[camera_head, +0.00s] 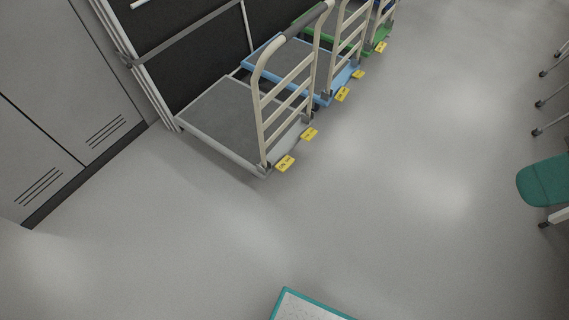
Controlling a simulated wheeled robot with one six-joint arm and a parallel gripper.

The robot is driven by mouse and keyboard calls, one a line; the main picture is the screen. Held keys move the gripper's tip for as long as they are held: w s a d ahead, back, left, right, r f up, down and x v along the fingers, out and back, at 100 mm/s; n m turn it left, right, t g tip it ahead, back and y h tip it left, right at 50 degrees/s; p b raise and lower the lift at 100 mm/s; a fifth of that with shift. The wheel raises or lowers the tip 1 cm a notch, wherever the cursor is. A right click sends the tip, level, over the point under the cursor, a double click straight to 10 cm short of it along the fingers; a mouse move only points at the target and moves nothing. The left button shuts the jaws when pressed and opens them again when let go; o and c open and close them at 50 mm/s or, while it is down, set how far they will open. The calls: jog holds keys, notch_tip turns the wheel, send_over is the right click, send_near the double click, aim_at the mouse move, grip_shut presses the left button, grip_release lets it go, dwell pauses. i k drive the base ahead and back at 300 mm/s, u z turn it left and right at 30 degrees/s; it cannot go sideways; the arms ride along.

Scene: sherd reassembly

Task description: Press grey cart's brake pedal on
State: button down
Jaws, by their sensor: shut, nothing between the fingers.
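The grey cart (215,122) stands against the dark panel at the upper middle. It has a flat grey deck and a cream tubular handle (259,98) on its right end. Two yellow pedals sit low at its handle end. The nearer yellow pedal (285,163) carries dark lettering too small to read surely. The farther yellow pedal (309,134) is beside the other corner. I cannot tell which pedal is pressed. My gripper is not in view.
A blue cart (270,55) and a green cart (383,36) stand behind the grey one, also with yellow pedals. Grey lockers (60,90) are at left. A green chair (545,182) is at right. A teal-edged board (305,307) shows at the bottom. The floor between is clear.

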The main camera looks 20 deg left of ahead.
aim_at(286, 162)
jog(key=z, duration=0.05)
jog(key=i, duration=0.6)
jog(key=u, duration=0.8)
jog(key=i, duration=0.6)
jog(key=u, duration=0.7)
